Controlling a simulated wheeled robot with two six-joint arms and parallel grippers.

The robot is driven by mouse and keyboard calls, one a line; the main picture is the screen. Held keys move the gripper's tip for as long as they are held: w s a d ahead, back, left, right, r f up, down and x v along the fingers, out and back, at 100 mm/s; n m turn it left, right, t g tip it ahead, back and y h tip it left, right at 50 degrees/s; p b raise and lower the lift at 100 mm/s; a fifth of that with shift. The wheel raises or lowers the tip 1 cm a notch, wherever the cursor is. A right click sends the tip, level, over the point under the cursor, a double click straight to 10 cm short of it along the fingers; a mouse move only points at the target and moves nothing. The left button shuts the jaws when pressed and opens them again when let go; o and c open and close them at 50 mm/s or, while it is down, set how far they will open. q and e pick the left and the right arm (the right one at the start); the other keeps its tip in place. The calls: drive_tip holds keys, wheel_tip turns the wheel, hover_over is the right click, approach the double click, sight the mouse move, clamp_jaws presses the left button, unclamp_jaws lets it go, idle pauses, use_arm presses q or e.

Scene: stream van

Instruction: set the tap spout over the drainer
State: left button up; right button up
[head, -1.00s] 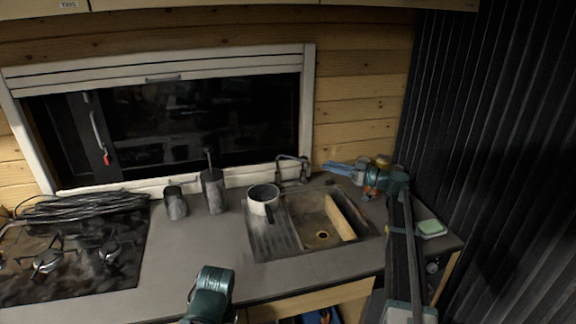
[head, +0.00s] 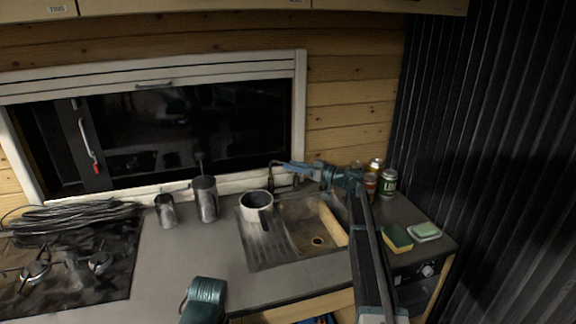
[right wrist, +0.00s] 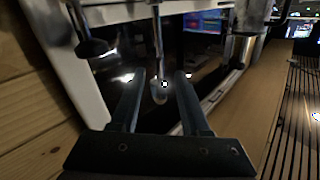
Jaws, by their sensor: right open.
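The grey metal tap (head: 279,182) stands behind the sink in the head view, partly hidden by my right gripper. My right gripper (head: 281,164) is at the tap's top, its jaws open. In the right wrist view, a thin metal rod with a rounded end, which looks like the tap spout (right wrist: 158,55), lies between the two open fingers (right wrist: 162,88); I cannot tell if either finger touches it. The ribbed drainer (head: 273,247) lies left of the sink basin (head: 295,211). My left gripper is out of view.
Two dark cylinders, one tall (head: 205,200) and one short (head: 165,211), stand further left. Cans (head: 388,184) and sponges (head: 397,238) are at the right. The front left counter is clear.

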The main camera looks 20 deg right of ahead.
drive_tip(key=shift+x, duration=1.15)
drive_tip(key=shift+c, duration=0.2)
clamp_jaws()
idle(0.5)
